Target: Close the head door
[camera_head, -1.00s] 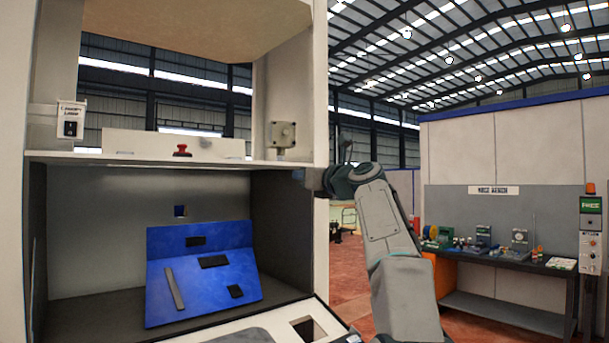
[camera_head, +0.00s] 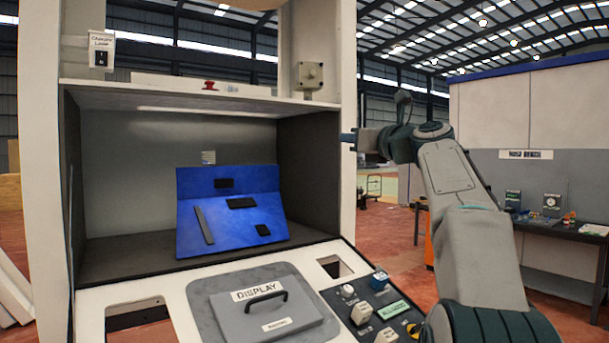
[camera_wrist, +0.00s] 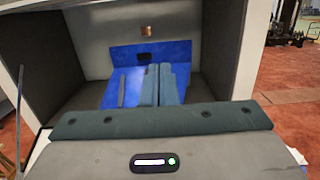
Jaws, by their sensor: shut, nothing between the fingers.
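The tall white dispenser cabinet (camera_head: 348,75) fills the left and middle of the head view. Its dark-walled compartment (camera_head: 308,165) is open at the front, with a blue panel (camera_head: 265,190) leaning inside. No part is clearly recognisable as the head door. A pale piece (camera_head: 235,4) at the top edge is mostly cut off, and I cannot tell if it is the door. My gripper (camera_head: 346,137) is by the cabinet's right post in the head view; contact is unclear. Its fingers are shut and empty in the wrist view (camera_wrist: 158,68), pointing towards the compartment.
A sloped console below the compartment carries a display lid (camera_head: 268,310) with a black handle and several buttons. A red button (camera_head: 210,86) and a grey box (camera_head: 310,75) are on the shelf above. A workbench (camera_head: 560,230) stands at the right. Red floor shows between.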

